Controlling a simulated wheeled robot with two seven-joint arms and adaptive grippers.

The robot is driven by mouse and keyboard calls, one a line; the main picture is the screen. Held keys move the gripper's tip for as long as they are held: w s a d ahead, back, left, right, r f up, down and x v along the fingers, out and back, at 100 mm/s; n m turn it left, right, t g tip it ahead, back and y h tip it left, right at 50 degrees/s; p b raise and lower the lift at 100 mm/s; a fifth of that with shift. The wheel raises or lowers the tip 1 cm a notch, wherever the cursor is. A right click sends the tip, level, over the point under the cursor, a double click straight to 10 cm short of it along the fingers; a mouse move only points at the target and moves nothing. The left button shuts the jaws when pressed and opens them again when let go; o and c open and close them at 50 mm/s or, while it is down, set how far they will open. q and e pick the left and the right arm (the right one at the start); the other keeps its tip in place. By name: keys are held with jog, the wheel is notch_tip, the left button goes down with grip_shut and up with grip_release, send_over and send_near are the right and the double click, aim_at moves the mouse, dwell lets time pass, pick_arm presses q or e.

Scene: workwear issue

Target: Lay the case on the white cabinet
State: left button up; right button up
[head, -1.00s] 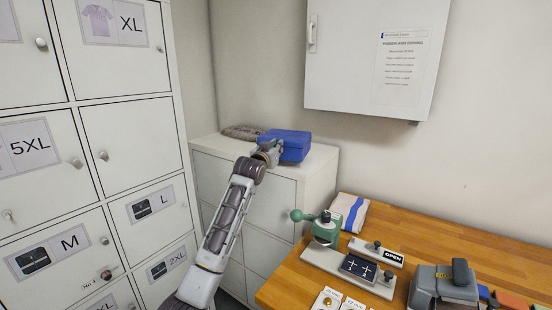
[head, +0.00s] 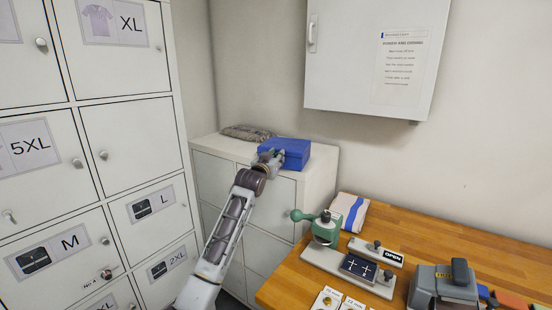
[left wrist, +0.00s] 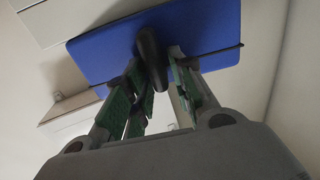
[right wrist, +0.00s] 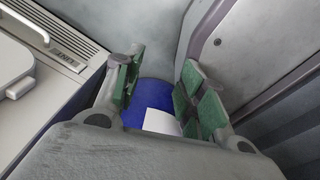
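The blue case (head: 290,148) is at the top of the white cabinet (head: 318,180), toward its right side. Its broad face lies roughly level; I cannot tell whether it touches the cabinet top. My left gripper (head: 268,158) is at the case's near left side. In the left wrist view the blue case (left wrist: 205,30) fills the top, and its dark handle (left wrist: 150,55) sits between the fingers of my left gripper (left wrist: 155,72), which look closed about it. My right gripper (right wrist: 160,72) is open and empty, seen only in the right wrist view.
A grey folded item (head: 247,132) lies at the back left of the cabinet top. A wall cabinet (head: 350,60) hangs above, and white lockers (head: 125,150) stand left. A wooden bench (head: 430,240) with a green press (head: 325,228) is at right. A blue round thing (right wrist: 150,95) lies below my right gripper.

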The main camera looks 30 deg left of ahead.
pick_arm(q)
jog(key=shift+o, duration=0.4)
jog(key=s+d+b, duration=0.1)
jog(key=s, duration=1.1)
jog(key=shift+d, duration=0.15)
pick_arm(e)
jog(key=shift+w+d+f, duration=0.15)
jog(key=shift+d+f, duration=0.25)
jog(key=shift+f, duration=0.2)
